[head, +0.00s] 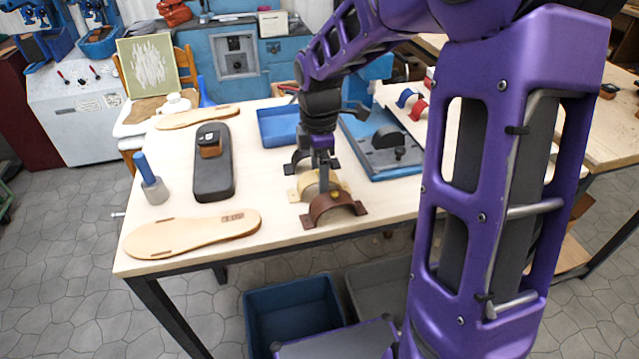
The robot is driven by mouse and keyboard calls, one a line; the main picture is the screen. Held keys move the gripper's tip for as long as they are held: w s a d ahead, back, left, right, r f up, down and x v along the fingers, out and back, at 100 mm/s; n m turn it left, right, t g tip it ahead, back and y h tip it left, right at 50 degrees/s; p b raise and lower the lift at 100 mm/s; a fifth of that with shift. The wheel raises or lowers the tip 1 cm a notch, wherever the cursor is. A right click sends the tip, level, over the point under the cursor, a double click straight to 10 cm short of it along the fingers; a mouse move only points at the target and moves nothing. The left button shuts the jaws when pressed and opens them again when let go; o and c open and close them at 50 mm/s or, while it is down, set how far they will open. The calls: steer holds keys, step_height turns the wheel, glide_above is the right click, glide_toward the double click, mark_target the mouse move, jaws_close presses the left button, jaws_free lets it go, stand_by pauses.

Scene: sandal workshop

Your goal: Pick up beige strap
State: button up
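The beige strap (307,188) is an arched band on the light wooden table. It stands between a brown strap (333,206) in front and a black strap (299,160) behind. My gripper (323,182) points straight down over the beige strap, with its fingertips at or very near the top of the arch. The fingers overlap the strap in this view. I cannot tell whether they touch it or how far apart they are.
A blue tray (278,126) is behind, and a blue-grey press base (405,168) is close on the right. Bins (295,308) stand below the table.

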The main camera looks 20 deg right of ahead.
jaws_close()
